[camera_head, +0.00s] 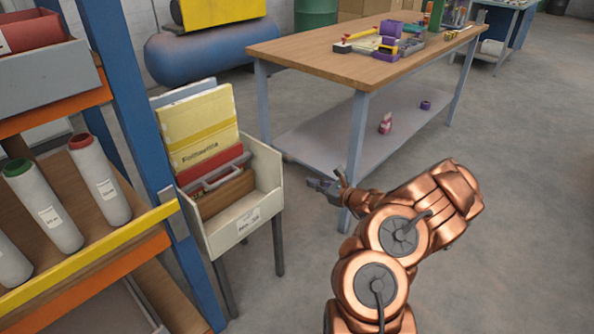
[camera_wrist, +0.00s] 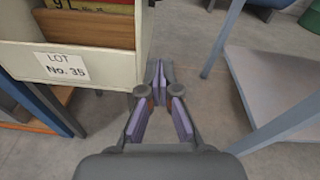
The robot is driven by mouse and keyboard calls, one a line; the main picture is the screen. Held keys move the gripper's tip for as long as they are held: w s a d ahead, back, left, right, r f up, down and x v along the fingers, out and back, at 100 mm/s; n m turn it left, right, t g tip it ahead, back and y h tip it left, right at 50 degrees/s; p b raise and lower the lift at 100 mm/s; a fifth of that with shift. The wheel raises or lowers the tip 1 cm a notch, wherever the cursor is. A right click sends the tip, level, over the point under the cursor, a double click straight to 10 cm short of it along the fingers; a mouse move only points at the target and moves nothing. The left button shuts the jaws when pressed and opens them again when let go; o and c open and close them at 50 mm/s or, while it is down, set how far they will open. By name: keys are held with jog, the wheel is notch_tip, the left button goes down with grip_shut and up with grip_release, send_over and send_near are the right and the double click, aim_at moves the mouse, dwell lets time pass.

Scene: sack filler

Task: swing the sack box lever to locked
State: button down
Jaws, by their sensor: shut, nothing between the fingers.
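A cream box (camera_head: 240,215) on grey legs stands left of centre in the head view, holding a yellow packet, a red case and a brown board. Its label, "LOT No. 35", is readable in the wrist view, where the box (camera_wrist: 105,62) fills the upper left. A grey handle (camera_head: 222,178) shows inside the box at the red case; I cannot tell whether it is the lever. No other lever is clear. My gripper (camera_head: 328,185) is to the right of the box, apart from it. In the wrist view my gripper (camera_wrist: 158,72) is shut and empty, just right of the box's corner.
A workbench (camera_head: 330,62) with a lower shelf and small items stands behind my gripper; its near leg (camera_head: 357,150) is close by. A blue and orange rack (camera_head: 130,110) with white rolls (camera_head: 45,205) is at the left. The floor at the right is clear.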

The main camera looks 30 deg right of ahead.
jog(key=w+a+r, duration=0.2)
jog(key=w+r, duration=0.1)
jog(key=w, duration=0.3)
jog(key=shift+w+a+b, duration=0.2)
jog(key=shift+w+b, duration=0.1)
jog(key=shift+b, duration=0.05)
